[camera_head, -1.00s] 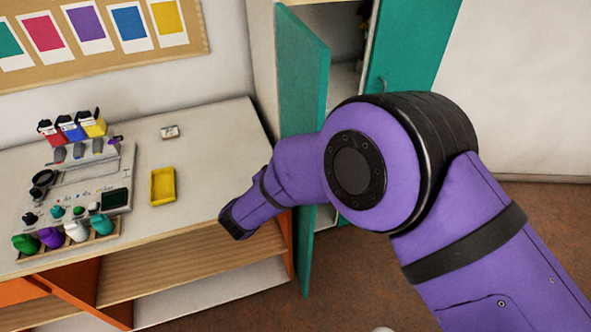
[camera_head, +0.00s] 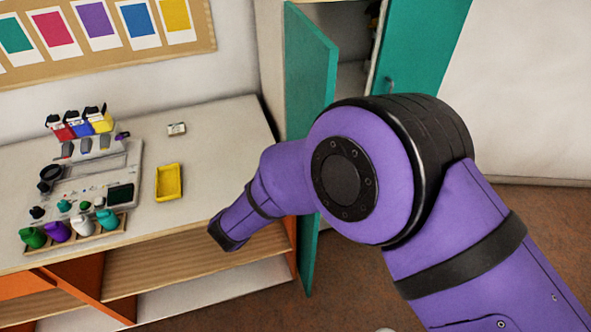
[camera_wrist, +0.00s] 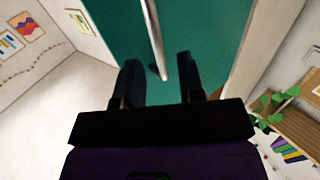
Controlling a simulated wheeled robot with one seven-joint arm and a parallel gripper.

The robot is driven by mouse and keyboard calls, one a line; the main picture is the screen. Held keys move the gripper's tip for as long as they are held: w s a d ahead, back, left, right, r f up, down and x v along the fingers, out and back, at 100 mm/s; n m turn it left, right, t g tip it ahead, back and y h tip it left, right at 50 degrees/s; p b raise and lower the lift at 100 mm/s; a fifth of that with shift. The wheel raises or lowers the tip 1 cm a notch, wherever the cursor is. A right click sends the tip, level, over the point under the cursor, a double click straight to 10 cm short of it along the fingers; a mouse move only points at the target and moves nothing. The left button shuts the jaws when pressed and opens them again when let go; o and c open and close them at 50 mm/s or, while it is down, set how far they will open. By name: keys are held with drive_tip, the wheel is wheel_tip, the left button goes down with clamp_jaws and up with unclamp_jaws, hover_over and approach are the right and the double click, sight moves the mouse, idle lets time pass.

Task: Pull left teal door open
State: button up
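The left teal door (camera_head: 311,75) stands swung open from the cabinet in the head view, with its inside partly showing. In the wrist view a teal door panel (camera_wrist: 225,35) fills the upper middle, with a pale bar handle (camera_wrist: 154,38) on it. My gripper (camera_wrist: 159,62) is open, its two dark fingers apart on either side of the handle's lower end. I cannot tell whether they touch the handle or the panel. In the head view my gripper is not visible, and my purple arm covers part of the doors. The right teal door (camera_head: 425,45) looks closed.
A pale worktop (camera_head: 215,135) with a yellow tray (camera_head: 169,182), several bottles and a grey device lies left of the open door. Wooden shelves (camera_head: 190,262) sit below it. Brown floor (camera_head: 545,225) is clear at right. A plant (camera_wrist: 268,108) shows in the wrist view.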

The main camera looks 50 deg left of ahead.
drive_tip(key=s+d, duration=0.1)
drive_tip(key=s, duration=0.5)
drive_tip(key=shift+s, duration=0.15)
drive_tip(key=shift+d, duration=0.1)
idle(0.3)
